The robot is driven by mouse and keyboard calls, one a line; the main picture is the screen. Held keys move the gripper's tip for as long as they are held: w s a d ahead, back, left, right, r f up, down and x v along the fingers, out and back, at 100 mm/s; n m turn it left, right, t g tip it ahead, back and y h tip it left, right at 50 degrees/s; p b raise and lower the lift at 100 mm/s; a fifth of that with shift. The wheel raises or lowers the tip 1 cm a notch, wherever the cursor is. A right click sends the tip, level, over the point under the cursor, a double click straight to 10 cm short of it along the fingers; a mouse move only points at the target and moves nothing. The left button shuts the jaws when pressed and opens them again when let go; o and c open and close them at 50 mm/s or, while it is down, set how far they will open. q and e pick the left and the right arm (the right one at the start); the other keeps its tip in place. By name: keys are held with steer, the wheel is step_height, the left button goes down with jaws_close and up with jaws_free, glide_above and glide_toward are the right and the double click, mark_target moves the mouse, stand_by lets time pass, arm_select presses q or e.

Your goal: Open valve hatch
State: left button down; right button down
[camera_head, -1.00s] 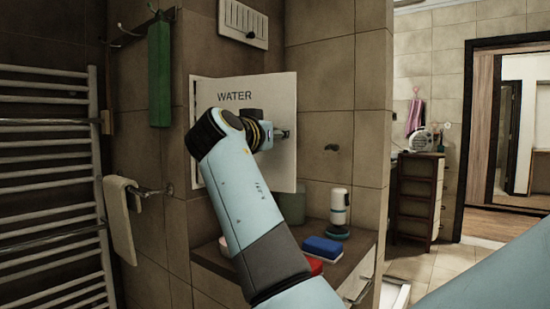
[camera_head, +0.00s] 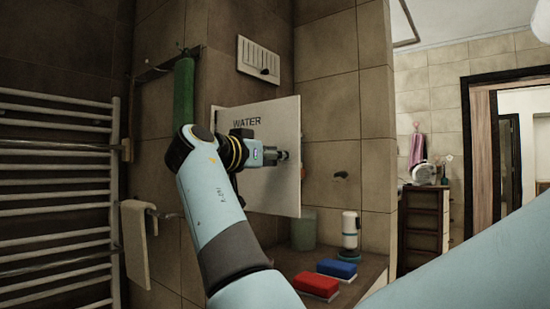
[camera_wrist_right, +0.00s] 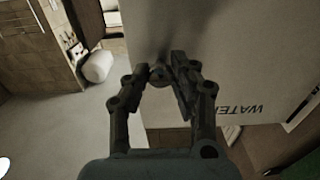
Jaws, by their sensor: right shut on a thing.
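The white valve hatch (camera_head: 275,190), marked WATER, is on the tiled wall left of the corner. It stands swung out from that wall, its right edge overlapping the right-hand tiles. My right gripper (camera_head: 281,156) is at the small handle near the hatch's right edge. In the right wrist view my gripper (camera_wrist_right: 160,73) has its fingers closed around the handle, and the hatch (camera_wrist_right: 205,50) fills the right half with its lettering upside down. The fingers hide most of the handle. The space behind the hatch is hidden. My left gripper is not in view.
A vent (camera_head: 258,60) is above the hatch and a green towel (camera_head: 184,100) hangs left of it. Below are a blue sponge (camera_head: 337,268), a red sponge (camera_head: 316,285) and a white bottle (camera_head: 349,232) on a ledge. A towel radiator (camera_head: 55,200) stands at the left.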

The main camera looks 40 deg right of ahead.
mark_target(285, 114)
steer(key=c, duration=1.1)
jaws_free()
steer(key=shift+o, duration=0.2)
step_height(285, 114, up, 10)
